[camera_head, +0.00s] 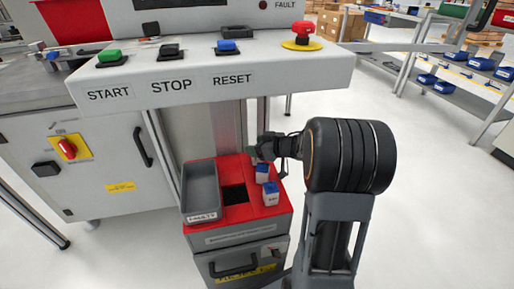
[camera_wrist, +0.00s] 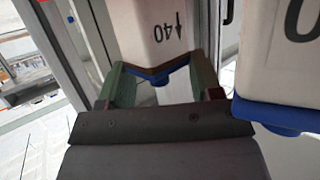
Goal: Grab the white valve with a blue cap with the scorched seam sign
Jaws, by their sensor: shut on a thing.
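A white valve with a blue part (camera_wrist: 163,32) is between the green-padded fingers of my gripper (camera_wrist: 162,82) in the wrist view. The gripper is shut on it, and its face reads "40" with an arrow. A second white-and-blue valve (camera_wrist: 285,55) stands close on the right, apart from the fingers. In the head view my gripper (camera_head: 262,151) is at the back of the red-topped cart, by the rear valve (camera_head: 262,173). The front valve (camera_head: 271,194) stands just before it. I cannot make out a scorched seam sign on either valve.
A control panel (camera_head: 210,82) with buttons overhangs behind. Open floor (camera_head: 440,190) lies to the right.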

